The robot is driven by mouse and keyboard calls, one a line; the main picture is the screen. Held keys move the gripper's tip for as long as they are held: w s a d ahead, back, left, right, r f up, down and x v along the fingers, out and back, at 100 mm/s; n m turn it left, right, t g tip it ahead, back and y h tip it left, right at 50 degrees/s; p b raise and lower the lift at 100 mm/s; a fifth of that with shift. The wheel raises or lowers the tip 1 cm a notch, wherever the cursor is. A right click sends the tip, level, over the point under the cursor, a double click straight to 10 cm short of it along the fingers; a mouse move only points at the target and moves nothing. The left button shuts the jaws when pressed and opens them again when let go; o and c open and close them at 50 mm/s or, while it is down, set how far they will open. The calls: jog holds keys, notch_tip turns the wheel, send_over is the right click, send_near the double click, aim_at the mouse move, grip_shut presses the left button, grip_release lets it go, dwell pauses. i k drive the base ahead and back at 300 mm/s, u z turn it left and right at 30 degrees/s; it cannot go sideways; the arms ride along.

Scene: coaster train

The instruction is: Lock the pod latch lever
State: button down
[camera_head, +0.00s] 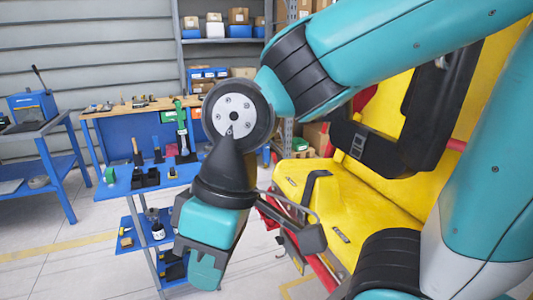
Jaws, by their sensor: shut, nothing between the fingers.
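The yellow pod seat (350,205) fills the right side of the view, with a black padded restraint (385,150) and a buckle above it. A dark grey bar with a blocky end (312,238) shows at the seat's front left edge, beside my wrist. I cannot tell whether it is the latch lever. My gripper (205,275) is teal and points down, left of the seat. It is shut and empty, and appears apart from the pod. My arm covers part of the seat and restraint.
A blue tool cart (115,188) with several tools and black holders stands left of my gripper. Behind it are a wooden-topped workbench (140,106) and shelves with boxes. A blue bench (62,165) stands far left. Bare floor (60,270) lies at lower left.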

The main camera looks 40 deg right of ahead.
aim_at(274, 155)
jog(key=u, duration=0.3)
jog(key=i, duration=2.1)
jog(key=z, duration=1.4)
jog(key=i, duration=0.75)
jog(key=z, duration=0.65)
